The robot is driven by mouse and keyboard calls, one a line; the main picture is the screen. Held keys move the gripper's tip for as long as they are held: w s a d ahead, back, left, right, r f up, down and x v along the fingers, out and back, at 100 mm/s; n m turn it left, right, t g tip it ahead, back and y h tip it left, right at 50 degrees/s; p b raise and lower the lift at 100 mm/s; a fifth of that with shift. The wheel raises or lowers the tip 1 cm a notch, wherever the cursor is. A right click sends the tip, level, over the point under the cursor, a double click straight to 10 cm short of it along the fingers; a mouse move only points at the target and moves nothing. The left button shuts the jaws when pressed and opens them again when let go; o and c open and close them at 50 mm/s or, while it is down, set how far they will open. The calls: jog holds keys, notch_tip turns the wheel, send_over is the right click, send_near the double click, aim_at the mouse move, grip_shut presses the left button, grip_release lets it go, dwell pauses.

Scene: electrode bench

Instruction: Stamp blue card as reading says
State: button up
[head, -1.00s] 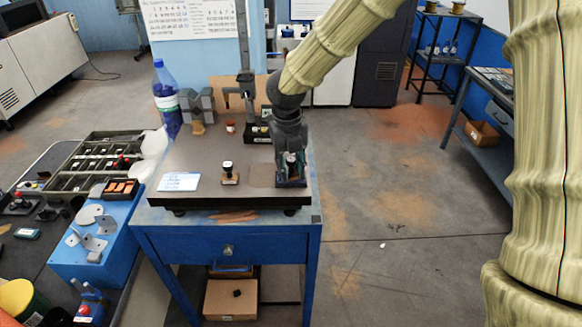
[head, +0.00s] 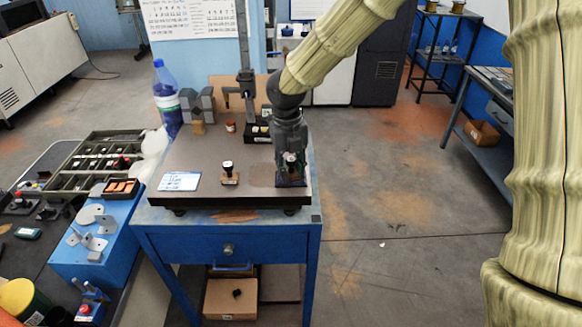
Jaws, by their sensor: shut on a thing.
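My gripper (head: 291,178) points down at the right front of the dark bench plate (head: 215,196). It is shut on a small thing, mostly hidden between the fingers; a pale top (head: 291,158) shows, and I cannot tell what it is. A stamp with a black knob and wooden base (head: 229,174) stands upright on the plate, left of my gripper and apart from it. A white and pale-blue card (head: 179,181) lies flat at the plate's left front; its print is too small to read. A measuring stand (head: 247,100) rises at the back; no reading is legible.
A brownish flat square (head: 262,177) lies between the stamp and my gripper. Grey V-shaped blocks (head: 197,105), a small red-and-white jar (head: 231,126) and a blue bottle (head: 167,98) stand behind. A compartment tray (head: 100,160) and a blue fixture (head: 95,240) are at left.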

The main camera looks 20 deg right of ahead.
jog(key=shift+r+p, duration=2.9)
jog(key=shift+r, duration=0.6)
